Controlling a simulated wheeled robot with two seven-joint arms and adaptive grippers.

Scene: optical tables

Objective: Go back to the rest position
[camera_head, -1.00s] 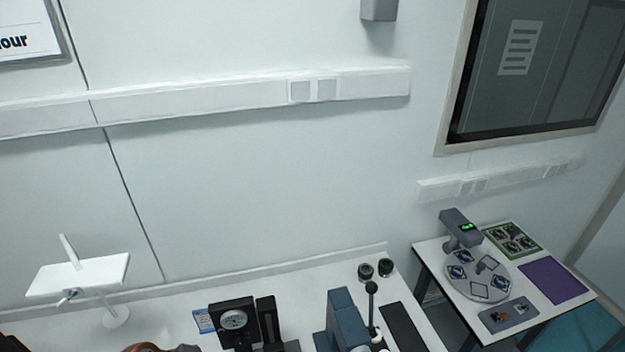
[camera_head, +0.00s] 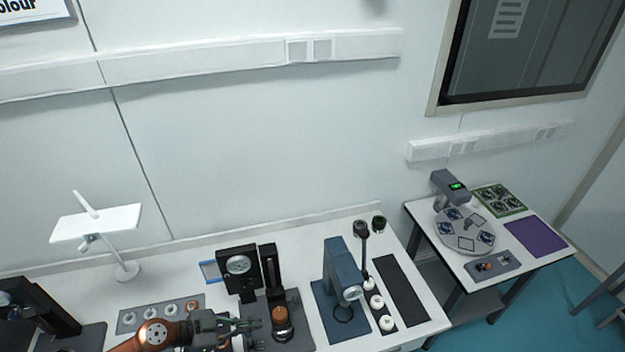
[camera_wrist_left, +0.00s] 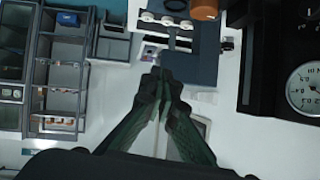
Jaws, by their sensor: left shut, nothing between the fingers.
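My left gripper (camera_head: 252,325) comes in low in the head view, its fingers pointing right toward the black dial gauge stand. In the left wrist view its two dark green fingers (camera_wrist_left: 163,85) meet at the tips. They are shut with nothing between them. An orange-brown arm link of mine shows behind it in the head view. My right gripper is in neither view.
Close to the gripper stand the dial gauge stand (camera_head: 238,270) and an orange-topped part (camera_head: 281,315). A blue-grey press (camera_head: 343,270) stands to the right, a white lamp (camera_head: 95,222) to the left. A side table (camera_head: 515,262) stands at the right.

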